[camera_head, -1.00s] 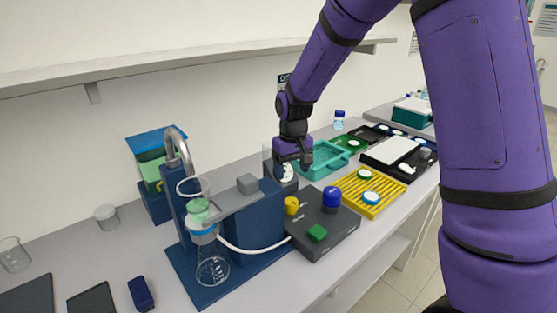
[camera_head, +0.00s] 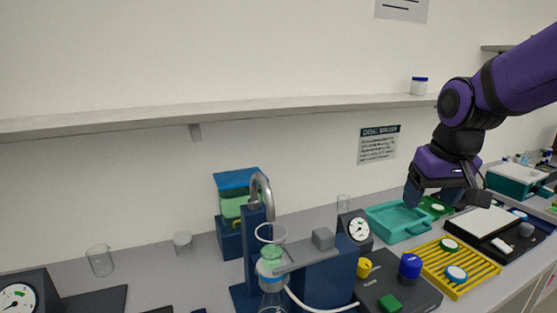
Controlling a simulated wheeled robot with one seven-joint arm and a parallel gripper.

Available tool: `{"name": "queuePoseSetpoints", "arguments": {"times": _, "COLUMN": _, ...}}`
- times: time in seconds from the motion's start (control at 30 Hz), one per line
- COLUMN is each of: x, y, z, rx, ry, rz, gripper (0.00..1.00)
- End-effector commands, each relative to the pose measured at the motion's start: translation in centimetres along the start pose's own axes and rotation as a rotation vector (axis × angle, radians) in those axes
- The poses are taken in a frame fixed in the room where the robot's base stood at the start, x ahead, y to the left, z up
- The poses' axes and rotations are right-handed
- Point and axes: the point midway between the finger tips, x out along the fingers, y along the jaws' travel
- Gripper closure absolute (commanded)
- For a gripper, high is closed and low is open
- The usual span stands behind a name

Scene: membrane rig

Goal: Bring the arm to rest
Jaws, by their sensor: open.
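My arm is purple with black joints and comes in from the upper right. My gripper (camera_head: 447,203) points down over the right part of the bench, above and in front of the teal tray (camera_head: 385,232) and the green tray as seen here. Its jaws are open, and I see nothing held between them. Whether the fingertips clear the trays' height is hard to tell from this view.
A blue filter rig with a metal spout (camera_head: 262,190) stands mid-bench beside a dial gauge (camera_head: 359,229). A yellow rack (camera_head: 440,270) holds round white pieces. A dark box (camera_head: 400,292) has coloured knobs. A shelf (camera_head: 120,123) runs along the wall.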

Motion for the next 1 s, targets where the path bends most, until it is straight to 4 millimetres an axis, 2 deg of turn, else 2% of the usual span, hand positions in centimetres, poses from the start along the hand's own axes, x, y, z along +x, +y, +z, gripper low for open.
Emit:
{"name": "queuePoseSetpoints", "arguments": {"times": 0.1, "x": -2.3, "y": 0.4, "z": 2.4, "rx": 0.013, "ry": 0.041, "rz": 0.003, "gripper": 0.29}}
{"name": "queuePoseSetpoints", "arguments": {"times": 0.3, "x": -5.1, "y": 0.8, "z": 6.5, "rx": 0.032, "ry": 0.103, "rz": 0.009, "gripper": 0.29}}
{"name": "queuePoseSetpoints", "arguments": {"times": 0.6, "x": -7.6, "y": 1.2, "z": 12.3, "rx": 0.059, "ry": 0.189, "rz": 0.020, "gripper": 0.29}}
{"name": "queuePoseSetpoints", "arguments": {"times": 0.8, "x": -8.1, "y": 1.2, "z": 14.3, "rx": 0.068, "ry": 0.217, "rz": 0.024, "gripper": 0.29}}
{"name": "queuePoseSetpoints", "arguments": {"times": 1.0, "x": -8.1, "y": 1.2, "z": 14.7, "rx": 0.070, "ry": 0.221, "rz": 0.025, "gripper": 0.29}}
